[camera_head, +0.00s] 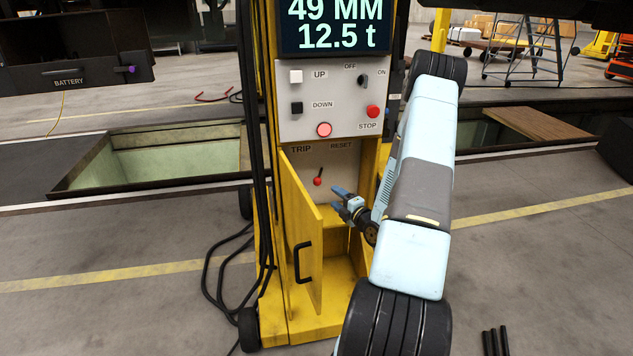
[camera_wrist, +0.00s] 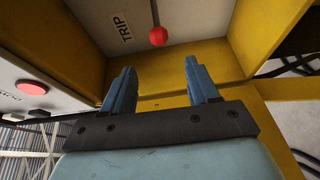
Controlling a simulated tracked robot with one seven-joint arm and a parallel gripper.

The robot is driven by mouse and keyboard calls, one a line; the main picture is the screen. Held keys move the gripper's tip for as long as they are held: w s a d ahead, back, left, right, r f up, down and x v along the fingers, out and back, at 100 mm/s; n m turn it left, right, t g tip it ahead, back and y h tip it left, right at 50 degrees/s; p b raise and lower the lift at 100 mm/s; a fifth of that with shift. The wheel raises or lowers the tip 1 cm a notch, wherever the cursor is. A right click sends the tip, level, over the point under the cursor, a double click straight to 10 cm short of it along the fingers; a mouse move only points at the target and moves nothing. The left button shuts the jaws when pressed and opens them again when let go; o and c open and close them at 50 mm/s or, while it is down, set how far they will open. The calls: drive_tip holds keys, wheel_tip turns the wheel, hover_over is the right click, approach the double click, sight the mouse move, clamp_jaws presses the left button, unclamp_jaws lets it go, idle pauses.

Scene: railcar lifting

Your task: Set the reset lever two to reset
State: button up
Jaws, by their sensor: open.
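The reset lever (camera_head: 318,181) is a short thin stem with a red ball knob on a grey panel inside the yellow column's open compartment. The panel has a TRIP label (camera_head: 301,149) at upper left and a RESET label (camera_head: 341,146) at upper right. The knob hangs below the labels, slightly to the TRIP side of its stem. My gripper (camera_head: 336,198) is open and empty, just right of and below the knob. In the wrist view the red knob (camera_wrist: 158,36) lies beyond the gap between the blue fingertips (camera_wrist: 158,68), apart from them. RESET is out of that view.
The yellow compartment door (camera_head: 303,225) stands open on the left, with a black handle. Yellow side walls close in around my gripper. Above is a grey control panel (camera_head: 335,100) with buttons and a switch. Black cables hang left of the column. An open floor pit (camera_head: 165,160) lies further left.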

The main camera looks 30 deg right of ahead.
sight(319, 184)
drive_tip(key=w, duration=0.9)
drive_tip(key=w+a, duration=0.1)
drive_tip(key=w, duration=0.3)
drive_tip(key=shift+w+a+f, duration=0.1)
drive_tip(key=shift+w+f, duration=0.05)
drive_tip(key=shift+f, duration=0.05)
drive_tip(key=shift+c, duration=0.4)
clamp_jaws()
